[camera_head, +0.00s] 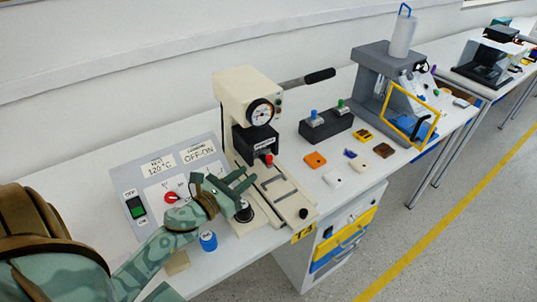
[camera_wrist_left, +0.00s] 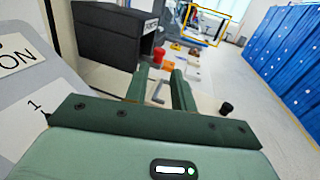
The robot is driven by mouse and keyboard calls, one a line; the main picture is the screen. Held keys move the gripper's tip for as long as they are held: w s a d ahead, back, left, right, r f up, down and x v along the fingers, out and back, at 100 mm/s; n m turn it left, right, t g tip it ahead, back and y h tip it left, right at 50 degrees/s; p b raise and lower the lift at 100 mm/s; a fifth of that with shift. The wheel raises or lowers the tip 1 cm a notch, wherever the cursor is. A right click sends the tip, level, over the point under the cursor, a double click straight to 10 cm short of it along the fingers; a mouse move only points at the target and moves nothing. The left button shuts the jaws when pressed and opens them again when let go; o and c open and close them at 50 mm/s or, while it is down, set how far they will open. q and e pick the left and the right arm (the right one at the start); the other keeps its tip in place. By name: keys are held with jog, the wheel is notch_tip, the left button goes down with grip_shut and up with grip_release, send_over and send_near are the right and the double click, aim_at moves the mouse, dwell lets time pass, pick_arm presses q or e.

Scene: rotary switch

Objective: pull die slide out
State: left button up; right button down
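The cream press (camera_head: 240,98) stands on the bench with a round gauge and a black lever. Its die slide (camera_head: 283,193) is a pale flat plate with a grey frame at the foot of the press. A black knob (camera_head: 304,213) sits at its front end and also shows in the wrist view (camera_wrist_left: 226,108). My left gripper (camera_head: 250,178) is open and empty, with two green fingers apart. It is over the bench, left of the slide and in front of the press. In the left wrist view the gripper (camera_wrist_left: 170,75) covers part of the slide. My right gripper is out of view.
A sloped control panel (camera_head: 170,180) with a red dial and green switch stands left of the press. A blue cap (camera_head: 208,240) and a black knob (camera_head: 244,212) are near my arm. Small coloured pieces and a black block (camera_head: 326,125) are to the right.

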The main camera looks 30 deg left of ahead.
aim_at(267, 159)
pick_arm(q)
jog(key=w, duration=0.3)
jog(key=w+d, duration=0.1)
jog(key=w, duration=0.6)
jog(key=shift+w+d, duration=0.1)
jog(key=shift+d, duration=0.1)
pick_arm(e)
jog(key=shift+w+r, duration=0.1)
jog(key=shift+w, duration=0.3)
